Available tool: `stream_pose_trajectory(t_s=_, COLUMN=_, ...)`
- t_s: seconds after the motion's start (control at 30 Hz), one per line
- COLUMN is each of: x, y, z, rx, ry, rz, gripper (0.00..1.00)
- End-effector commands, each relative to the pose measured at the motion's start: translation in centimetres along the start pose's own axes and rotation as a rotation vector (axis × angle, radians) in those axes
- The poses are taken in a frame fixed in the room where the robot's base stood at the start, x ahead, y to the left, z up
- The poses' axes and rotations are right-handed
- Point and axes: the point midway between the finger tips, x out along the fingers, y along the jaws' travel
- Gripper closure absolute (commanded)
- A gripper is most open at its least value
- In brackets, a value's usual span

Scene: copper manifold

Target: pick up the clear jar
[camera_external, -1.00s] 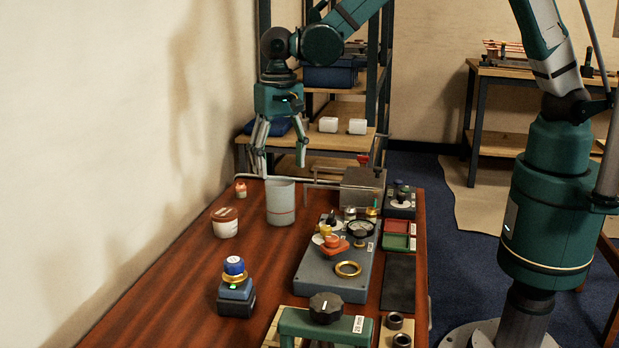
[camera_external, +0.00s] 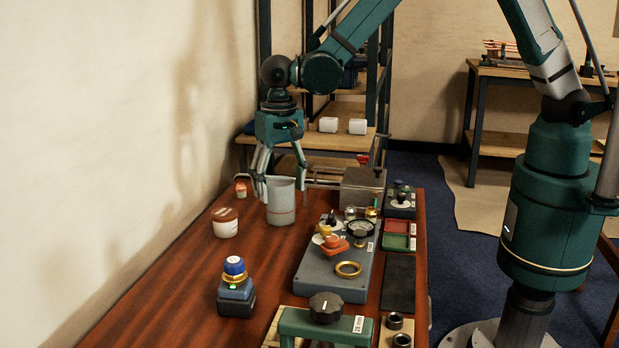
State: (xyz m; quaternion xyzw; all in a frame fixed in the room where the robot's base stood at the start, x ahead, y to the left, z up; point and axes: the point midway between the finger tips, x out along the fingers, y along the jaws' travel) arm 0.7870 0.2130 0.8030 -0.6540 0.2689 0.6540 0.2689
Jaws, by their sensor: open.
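The clear jar (camera_external: 281,205) stands upright on the brown table, left of the grey instrument block. It looks pale and translucent, with a thin reddish line around its lower half. My gripper (camera_external: 283,193) is open and points down at the jar. Its fingers reach down to the height of the jar's upper part, one at the left of the rim and one at the right. The lower part of the left finger is partly hidden by the jar. I cannot tell whether either finger touches the jar.
A white tub with a brown lid (camera_external: 225,222) stands left of the jar, and a small orange-topped pot (camera_external: 241,190) behind it. The grey block with gauge and brass ring (camera_external: 348,269) is at right. A blue-topped device (camera_external: 236,290) stands in front. Bare wood (camera_external: 165,290) lies front left.

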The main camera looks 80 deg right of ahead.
Motion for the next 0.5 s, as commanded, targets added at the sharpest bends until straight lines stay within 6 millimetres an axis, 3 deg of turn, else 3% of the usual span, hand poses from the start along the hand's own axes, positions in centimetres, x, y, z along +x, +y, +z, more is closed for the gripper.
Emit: stream_pose_trajectory(t_s=0.5, x=1.04, y=0.01, z=-0.04, rx=0.000, ry=0.000, rz=0.000, gripper=0.36)
